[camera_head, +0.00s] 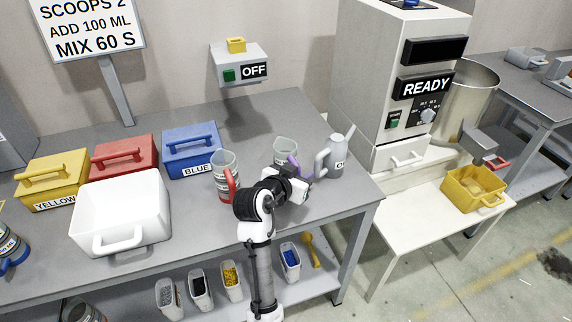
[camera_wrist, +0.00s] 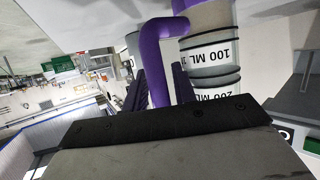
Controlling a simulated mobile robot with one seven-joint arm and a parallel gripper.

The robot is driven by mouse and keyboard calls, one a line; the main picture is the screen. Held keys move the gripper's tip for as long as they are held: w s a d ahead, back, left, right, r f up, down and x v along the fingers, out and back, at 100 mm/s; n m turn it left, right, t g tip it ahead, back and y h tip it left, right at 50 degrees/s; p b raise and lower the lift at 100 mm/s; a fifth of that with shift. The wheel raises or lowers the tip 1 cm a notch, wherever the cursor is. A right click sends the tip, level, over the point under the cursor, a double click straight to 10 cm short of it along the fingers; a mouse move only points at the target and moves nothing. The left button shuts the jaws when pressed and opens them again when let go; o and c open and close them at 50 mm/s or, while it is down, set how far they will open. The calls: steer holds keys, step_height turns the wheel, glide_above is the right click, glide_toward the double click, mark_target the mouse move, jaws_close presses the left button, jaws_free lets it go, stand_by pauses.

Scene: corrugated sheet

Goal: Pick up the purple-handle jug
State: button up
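The purple-handle jug (camera_head: 284,147) stands on the grey table as a clear cup. Its purple handle (camera_head: 294,166) faces my gripper (camera_head: 303,187), which is beside it at handle height. In the wrist view the purple handle (camera_wrist: 148,55) lies at the dark fingers of my gripper (camera_wrist: 160,88), apparently between them. The marked cup body (camera_wrist: 208,55) is just right of the fingers. I cannot tell whether the fingers press on the handle. My wrist hides part of the jug's lower side in the head view.
A red-handle jug (camera_head: 224,175) stands close on the left and a grey watering can (camera_head: 336,156) close on the right. The blue box (camera_head: 190,160), red box (camera_head: 123,160) and white bin (camera_head: 120,205) are further left. The table behind the jug is clear.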

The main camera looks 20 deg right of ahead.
jaws_close()
steer(key=shift+r, duration=0.15)
